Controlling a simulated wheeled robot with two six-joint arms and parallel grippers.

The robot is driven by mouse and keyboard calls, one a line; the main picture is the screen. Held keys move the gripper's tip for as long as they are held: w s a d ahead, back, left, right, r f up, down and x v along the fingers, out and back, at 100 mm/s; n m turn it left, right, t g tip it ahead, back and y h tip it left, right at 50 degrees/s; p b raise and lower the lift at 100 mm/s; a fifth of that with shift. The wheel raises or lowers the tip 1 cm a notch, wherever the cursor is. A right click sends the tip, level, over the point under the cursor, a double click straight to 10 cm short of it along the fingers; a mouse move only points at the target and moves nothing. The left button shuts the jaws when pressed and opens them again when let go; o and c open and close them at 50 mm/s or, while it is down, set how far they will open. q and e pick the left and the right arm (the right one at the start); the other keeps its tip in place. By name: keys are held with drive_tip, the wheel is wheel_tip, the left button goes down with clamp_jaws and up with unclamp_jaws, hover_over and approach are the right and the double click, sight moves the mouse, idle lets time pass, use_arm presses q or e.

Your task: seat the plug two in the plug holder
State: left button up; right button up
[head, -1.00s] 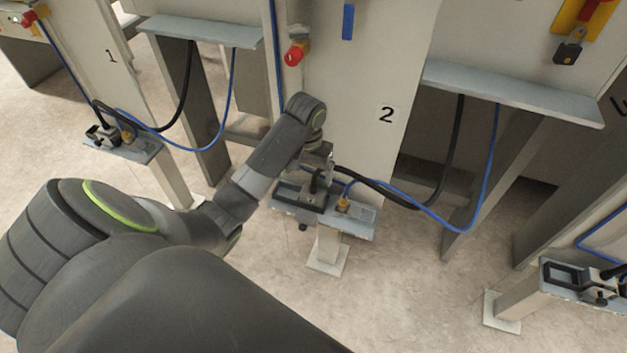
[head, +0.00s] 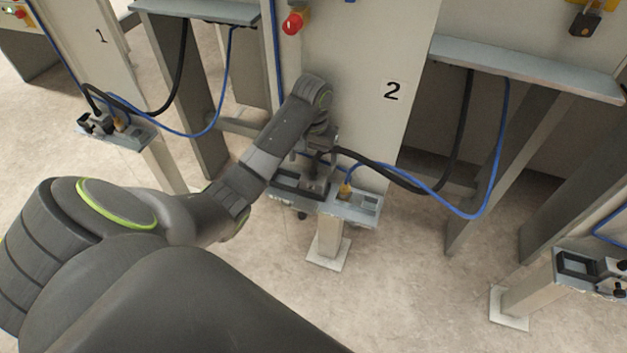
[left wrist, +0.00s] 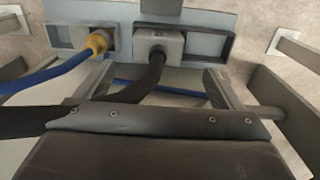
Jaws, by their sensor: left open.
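Plug two is a grey block with a thick black cable (left wrist: 160,45) at the middle of the bracket in the left wrist view. In the head view the plug (head: 317,184) is partly hidden by my left arm. The plug holder (left wrist: 222,49) is a grey rectangular frame on the bracket, with an open recess right of the plug. I cannot tell how deep the plug sits. My left gripper (left wrist: 158,75) is open, its fingers apart on either side of the cable, just short of the plug. It hangs above the bracket in the head view (head: 318,148). My right gripper is not in view.
A blue hose with a yellow connector (left wrist: 97,43) sits left of the plug. The bracket stands on a post (head: 328,242) before panel 2 (head: 391,91). Similar brackets stand left (head: 120,128) and right (head: 580,265). The black cable and blue hose loop rightward. The floor in front is clear.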

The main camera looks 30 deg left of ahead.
sight(314, 177)
use_arm(q)
wheel_tip(314, 177, down, 5)
drive_tip(key=shift+s+d+r+b, duration=0.1)
drive_tip(key=shift+d+b, duration=0.05)
drive_tip(key=shift+b, duration=0.45)
drive_tip(key=shift+f, duration=0.3)
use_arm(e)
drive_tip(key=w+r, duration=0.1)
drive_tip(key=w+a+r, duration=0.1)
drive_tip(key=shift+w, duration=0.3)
use_arm(q)
drive_tip(key=c, duration=1.6)
